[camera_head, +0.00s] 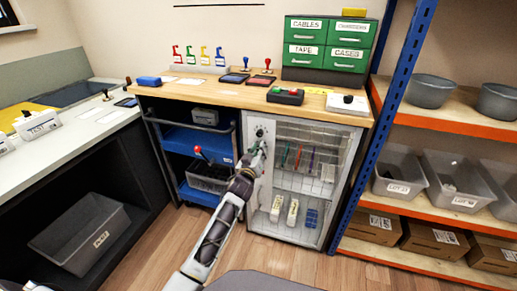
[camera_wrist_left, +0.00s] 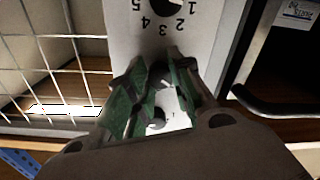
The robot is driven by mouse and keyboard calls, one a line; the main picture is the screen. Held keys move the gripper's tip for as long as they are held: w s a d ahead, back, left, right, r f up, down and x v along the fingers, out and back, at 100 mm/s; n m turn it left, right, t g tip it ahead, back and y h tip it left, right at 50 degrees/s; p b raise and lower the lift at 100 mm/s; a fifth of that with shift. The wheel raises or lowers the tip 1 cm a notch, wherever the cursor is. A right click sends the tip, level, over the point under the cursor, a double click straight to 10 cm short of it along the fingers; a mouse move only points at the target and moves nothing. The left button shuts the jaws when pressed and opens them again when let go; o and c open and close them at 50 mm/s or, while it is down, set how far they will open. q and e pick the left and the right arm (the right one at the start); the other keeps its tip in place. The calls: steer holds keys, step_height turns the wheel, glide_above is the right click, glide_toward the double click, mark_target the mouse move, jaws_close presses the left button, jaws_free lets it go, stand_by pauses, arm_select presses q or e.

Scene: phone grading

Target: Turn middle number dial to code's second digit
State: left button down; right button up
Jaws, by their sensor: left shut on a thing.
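The white dial panel (camera_head: 265,125) is the left strip of the wire-fronted cabinet. My left gripper (camera_head: 259,149), its arm rising from the bottom, is at this panel below a dark dial. In the left wrist view its green-padded fingers (camera_wrist_left: 157,82) are shut on a dark knob (camera_wrist_left: 158,73), partly hidden between them. A second dark knob (camera_wrist_left: 155,119) shows nearer the palm. Another black dial (camera_wrist_left: 160,5) is cut by the top edge, with upside-down digits 1 to 5 around it. The held dial's setting is hidden. No code is legible. My right gripper is out of view.
The cabinet's wire mesh front (camera_head: 300,160) is right of the panel, with several items inside. A blue-shelved cart (camera_head: 190,137) stands to the left. The wooden worktop (camera_head: 225,93) above carries stamps and a black device with coloured buttons (camera_head: 285,96). A blue-orange rack stands right.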

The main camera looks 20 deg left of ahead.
arm_select(q)
steer(key=m+p, duration=0.1)
steer(key=m, duration=0.2)
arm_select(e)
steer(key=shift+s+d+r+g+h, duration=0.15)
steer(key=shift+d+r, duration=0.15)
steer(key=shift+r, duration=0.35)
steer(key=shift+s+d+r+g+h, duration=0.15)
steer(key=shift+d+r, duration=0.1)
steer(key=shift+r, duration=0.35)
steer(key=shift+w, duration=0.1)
arm_select(q)
steer(key=c, duration=1.2)
jaws_free()
steer(key=shift+c, duration=0.2)
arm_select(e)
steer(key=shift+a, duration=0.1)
arm_select(q)
steer(key=shift+s, duration=0.2)
steer(key=s, duration=1.1)
steer(key=shift+s, duration=0.3)
